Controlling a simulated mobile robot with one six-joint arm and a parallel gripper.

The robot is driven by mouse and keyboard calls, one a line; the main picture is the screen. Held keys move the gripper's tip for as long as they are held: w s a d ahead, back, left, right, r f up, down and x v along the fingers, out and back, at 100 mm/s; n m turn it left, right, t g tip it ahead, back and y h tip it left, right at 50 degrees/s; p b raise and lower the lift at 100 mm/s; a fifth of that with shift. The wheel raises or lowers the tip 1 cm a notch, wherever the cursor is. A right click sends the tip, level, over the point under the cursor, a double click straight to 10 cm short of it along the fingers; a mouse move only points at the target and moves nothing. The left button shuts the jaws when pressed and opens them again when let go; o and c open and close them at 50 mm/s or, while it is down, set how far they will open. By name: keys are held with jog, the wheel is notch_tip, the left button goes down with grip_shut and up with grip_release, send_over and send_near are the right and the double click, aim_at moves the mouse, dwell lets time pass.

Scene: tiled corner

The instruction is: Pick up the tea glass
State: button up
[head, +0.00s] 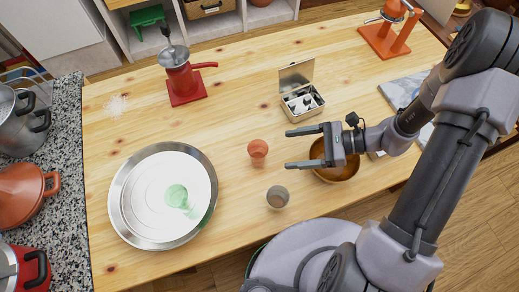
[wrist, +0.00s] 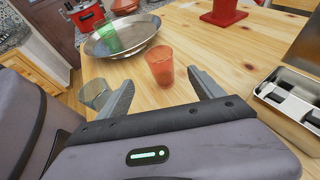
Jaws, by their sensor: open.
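An orange-red translucent glass (head: 258,149) stands upright on the wooden table; it also shows in the wrist view (wrist: 160,68). My gripper (head: 287,149) is open and empty, its two fingers pointing at this glass, which stands just beyond the fingertips. In the wrist view the glass lies between the fingertips (wrist: 163,80). A greyish glass (head: 277,196) stands nearer the front edge; the wrist view shows it outside the left finger (wrist: 96,92), partly covered. A green glass (head: 177,195) is in the round metal tray (head: 120,210). I cannot tell which is the tea glass.
A wooden bowl (head: 340,171) is partly under my gripper. An open metal box (head: 302,101) with compartments stands behind. An orange stand (head: 391,39) is at the back right.

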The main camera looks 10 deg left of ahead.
aim_at(263, 151)
jog(key=b+x, duration=0.2)
jog(key=x, duration=0.7)
jog(key=shift+a, duration=0.3)
jog(key=shift+d, duration=0.15)
